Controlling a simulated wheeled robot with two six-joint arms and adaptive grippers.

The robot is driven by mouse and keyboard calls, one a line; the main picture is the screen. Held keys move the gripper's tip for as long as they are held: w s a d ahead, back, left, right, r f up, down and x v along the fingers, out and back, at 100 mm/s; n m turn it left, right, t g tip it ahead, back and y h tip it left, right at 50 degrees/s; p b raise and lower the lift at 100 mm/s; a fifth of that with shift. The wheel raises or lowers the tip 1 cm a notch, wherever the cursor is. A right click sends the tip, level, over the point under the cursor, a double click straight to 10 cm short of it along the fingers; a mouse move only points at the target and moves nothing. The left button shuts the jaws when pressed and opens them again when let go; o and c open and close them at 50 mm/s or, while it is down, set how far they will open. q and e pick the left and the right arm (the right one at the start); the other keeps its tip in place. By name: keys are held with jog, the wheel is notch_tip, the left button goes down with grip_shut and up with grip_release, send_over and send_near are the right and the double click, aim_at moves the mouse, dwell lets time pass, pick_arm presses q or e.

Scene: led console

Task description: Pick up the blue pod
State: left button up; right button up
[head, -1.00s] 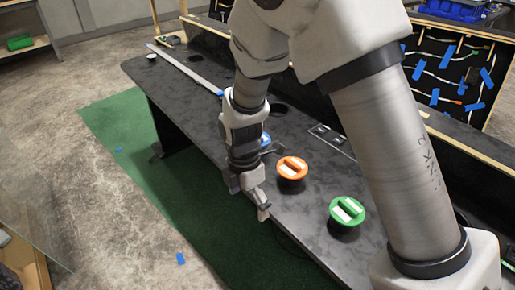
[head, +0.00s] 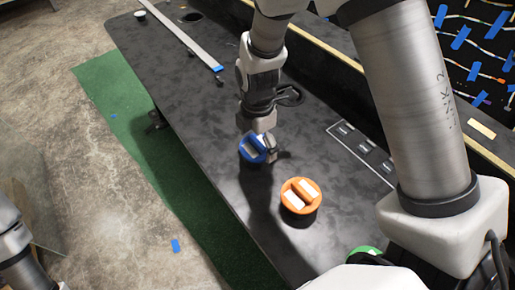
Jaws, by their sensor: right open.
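The blue pod (head: 250,151), a round blue cap with a pale grey bar across it, stands on the black console top (head: 190,120) in the head view. My right gripper (head: 262,143) points down at it from above and is open. One fingertip shows at the pod's right side and partly covers it. I cannot tell whether the fingers touch the pod, and the other finger is hard to make out. Part of my left arm shows at the lower left, but its gripper is not in view.
An orange pod (head: 300,195) stands close by, nearer to me. A green pod (head: 366,251) is mostly hidden behind my right arm. A slotted panel (head: 362,150) is set in the top at right. A long grey strip (head: 186,38) lies toward the far end.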

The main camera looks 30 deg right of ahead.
jog(key=shift+w+d+f, duration=0.1)
jog(key=shift+w+f, duration=0.05)
jog(key=shift+f, duration=0.5)
jog(key=shift+w+d+f, duration=0.1)
jog(key=shift+f, duration=0.5)
jog(key=shift+s+a+r, duration=0.15)
jog(key=c, duration=0.8)
jog(key=shift+r, duration=0.15)
